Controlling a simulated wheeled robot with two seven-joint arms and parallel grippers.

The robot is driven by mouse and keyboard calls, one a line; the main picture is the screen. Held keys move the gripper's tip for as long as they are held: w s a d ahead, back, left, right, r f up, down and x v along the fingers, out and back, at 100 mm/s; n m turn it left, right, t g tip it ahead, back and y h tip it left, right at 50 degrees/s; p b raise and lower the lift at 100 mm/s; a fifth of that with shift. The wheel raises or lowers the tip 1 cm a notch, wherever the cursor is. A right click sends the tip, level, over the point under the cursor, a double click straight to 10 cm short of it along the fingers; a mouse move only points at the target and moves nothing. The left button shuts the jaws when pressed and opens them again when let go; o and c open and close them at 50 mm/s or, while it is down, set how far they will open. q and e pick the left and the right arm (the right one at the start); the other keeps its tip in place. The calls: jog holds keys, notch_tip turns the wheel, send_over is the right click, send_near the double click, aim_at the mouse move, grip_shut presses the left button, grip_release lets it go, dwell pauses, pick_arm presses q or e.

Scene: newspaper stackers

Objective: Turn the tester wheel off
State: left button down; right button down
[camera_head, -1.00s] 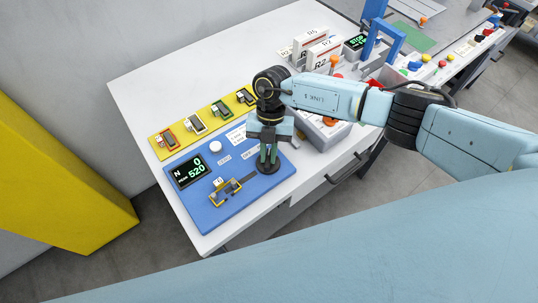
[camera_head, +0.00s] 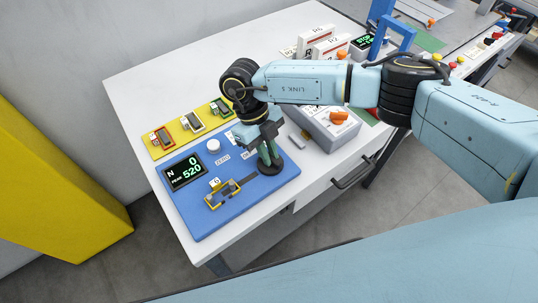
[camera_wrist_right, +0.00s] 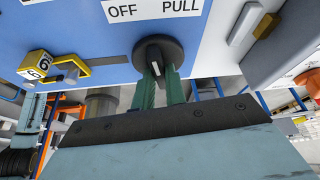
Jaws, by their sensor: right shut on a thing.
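The tester wheel (camera_head: 268,172) is a black round knob on the right part of the blue tester board (camera_head: 212,222). In the right wrist view the wheel (camera_wrist_right: 168,47) has a raised grip bar with a white mark, under a label (camera_wrist_right: 155,10) reading OFF and PULL. My right gripper (camera_head: 269,160) comes down onto the wheel at a tilt, and its green fingers are shut on the grip bar, one on each side. The fingers hide part of the wheel. The display (camera_head: 185,171) reads N 0 and PEAK 520. My left gripper is not in view.
A yellow clamp with a hook (camera_head: 222,192) sits left of the wheel. A white button (camera_head: 213,145) is behind it. A yellow strip (camera_head: 157,152) holds several clips. A grey box with an orange knob (camera_head: 339,117) stands to the right. The white table (camera_head: 150,85) is clear at the back left.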

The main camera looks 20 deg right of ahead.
jog(key=n+t+h+b, duration=0.1)
jog(key=n+b, duration=0.2)
jog(key=n, duration=0.1)
jog(key=shift+a+f+n, duration=0.1)
jog(key=shift+n, duration=0.2)
jog(key=n+t+b, duration=0.1)
jog(key=n, duration=0.1)
jog(key=n+t+h+b, duration=0.1)
jog(key=n+b, duration=0.1)
jog(key=shift+s+n, duration=0.15)
jog(key=shift+n, duration=0.15)
jog(key=n+t+b, duration=0.1)
jog(key=n+b, duration=0.3)
jog(key=n, duration=0.1)
jog(key=shift+s+t, duration=0.15)
jog(key=shift+t, duration=0.25)
jog(key=shift+n+b, duration=0.3)
jog(key=shift+b, duration=0.2)
jog(key=shift+n+t+b, duration=0.4)
jog(key=shift+n+b, duration=0.1)
jog(key=shift+n, duration=0.1)
jog(key=c, duration=1.4)
grip_release()
jog(key=shift+c, duration=0.2)
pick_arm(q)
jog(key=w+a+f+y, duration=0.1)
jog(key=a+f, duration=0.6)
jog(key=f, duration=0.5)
